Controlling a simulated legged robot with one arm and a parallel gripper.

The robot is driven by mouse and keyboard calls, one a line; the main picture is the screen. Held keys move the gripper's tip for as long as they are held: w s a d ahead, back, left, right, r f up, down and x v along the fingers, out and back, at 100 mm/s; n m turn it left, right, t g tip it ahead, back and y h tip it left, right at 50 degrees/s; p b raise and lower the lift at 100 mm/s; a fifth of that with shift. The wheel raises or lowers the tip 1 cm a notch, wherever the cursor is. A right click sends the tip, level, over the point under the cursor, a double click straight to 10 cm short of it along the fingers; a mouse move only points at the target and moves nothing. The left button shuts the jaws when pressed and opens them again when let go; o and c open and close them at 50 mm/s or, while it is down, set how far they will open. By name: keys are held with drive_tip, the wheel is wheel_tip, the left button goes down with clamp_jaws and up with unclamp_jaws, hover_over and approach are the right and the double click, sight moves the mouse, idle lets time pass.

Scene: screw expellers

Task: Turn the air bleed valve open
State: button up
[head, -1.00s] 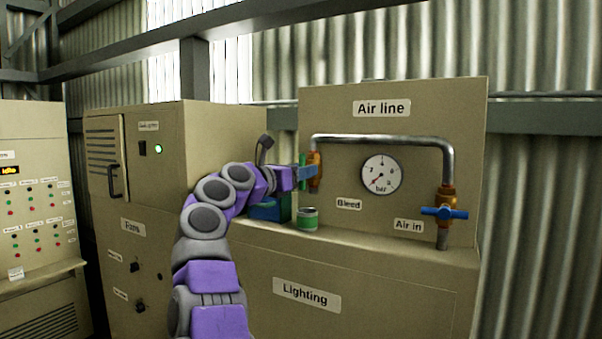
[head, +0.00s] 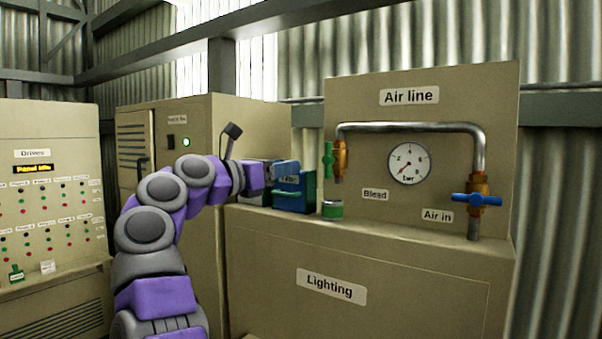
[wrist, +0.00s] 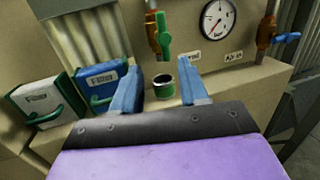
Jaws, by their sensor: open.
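The bleed valve has an orange-brown body (head: 340,158) at the left down-turned end of the grey pipe, above the "Bleed" label. Its green handle (head: 328,160) stands upright, in line with the pipe end; it also shows in the wrist view (wrist: 163,34). My gripper (head: 288,172) is left of the valve and apart from it in the head view. In the wrist view my gripper's two blue fingers (wrist: 160,72) are spread with nothing between them, and the valve stands beyond their tips.
A green can (head: 332,209) stands on the ledge below the valve. A blue box (wrist: 103,84) and a white box (wrist: 50,106), both with green handles, stand left of it. The pressure gauge (head: 409,165) and the blue-handled "Air in" valve (head: 476,200) are to the right.

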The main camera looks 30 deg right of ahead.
drive_tip(key=shift+s+a+f, duration=0.1)
drive_tip(key=shift+s+a, duration=0.1)
drive_tip(key=shift+a, duration=1.5)
